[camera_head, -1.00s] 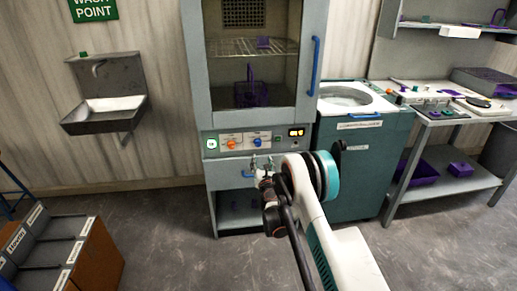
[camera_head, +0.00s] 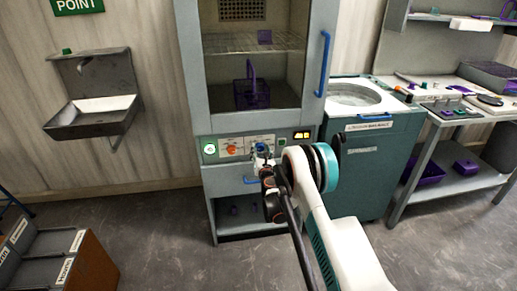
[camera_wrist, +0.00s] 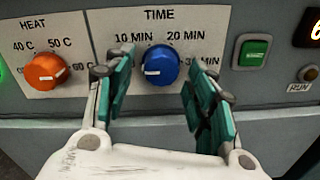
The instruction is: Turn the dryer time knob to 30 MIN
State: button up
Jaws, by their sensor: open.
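The blue time knob (camera_wrist: 161,64) is on the dryer's front panel, under a TIME label with 10 MIN, 20 MIN and a partly covered 30 MIN (camera_wrist: 203,61). Its white mark lies toward the left, not at the 30 MIN label. My gripper (camera_wrist: 158,78) is open, with one teal finger left of the knob and one to its right and below. I see no clear contact with the knob. In the head view my gripper (camera_head: 262,159) is right in front of the panel, just below the blue knob (camera_head: 261,147).
An orange heat knob (camera_wrist: 45,71) is left of the time knob. A green button (camera_wrist: 253,51), a RUN lamp (camera_wrist: 308,73) and a lit display (camera_head: 301,135) are to the right. The dryer's blue door handle (camera_head: 322,64) is above right. A teal tank (camera_head: 366,170) stands beside the dryer.

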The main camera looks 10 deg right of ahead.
jog(key=shift+w, duration=0.1)
jog(key=c, duration=1.1)
jog(key=shift+o, duration=0.2)
